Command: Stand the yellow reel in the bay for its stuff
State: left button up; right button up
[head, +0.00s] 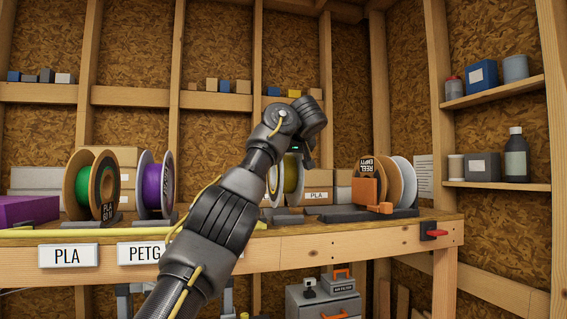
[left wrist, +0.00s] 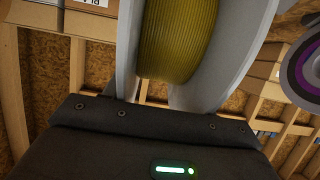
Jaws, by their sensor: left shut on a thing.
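The yellow reel (head: 291,175) has grey flanges and olive-yellow filament. In the head view it is upright just above or at the back of the bench, partly hidden behind my left arm. In the left wrist view the yellow reel (left wrist: 180,40) fills the upper middle, close against the dark gripper body. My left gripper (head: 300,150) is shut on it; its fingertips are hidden. Dark low cradles (head: 288,220) lie below the reel; whether it touches them I cannot tell. Front labels read PLA (head: 69,256) and PETG (head: 139,252); my arm covers the edge beyond. My right gripper is not in view.
A green reel (head: 106,187) and a purple reel (head: 153,187) stand left of my arm. An orange block (head: 369,191), a tag reading "REEL EMPTY" and more reels (head: 402,182) stand to the right. A red clamp (head: 433,231) is at the bench's right end.

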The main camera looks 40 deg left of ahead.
pick_arm(q)
jog(key=s+d+b, duration=0.1)
jog(key=d+b, duration=0.1)
jog(key=s+d+b, duration=0.1)
jog(key=d, duration=0.1)
jog(key=shift+s+f, duration=0.1)
jog(key=shift+s, duration=0.2)
jog(key=s+d+b, duration=0.7)
jog(key=d, duration=0.4)
jog(key=shift+s+r+b, duration=0.2)
jog(key=shift+s+b, duration=0.15)
jog(key=shift+b, duration=0.05)
jog(key=shift+a, duration=0.1)
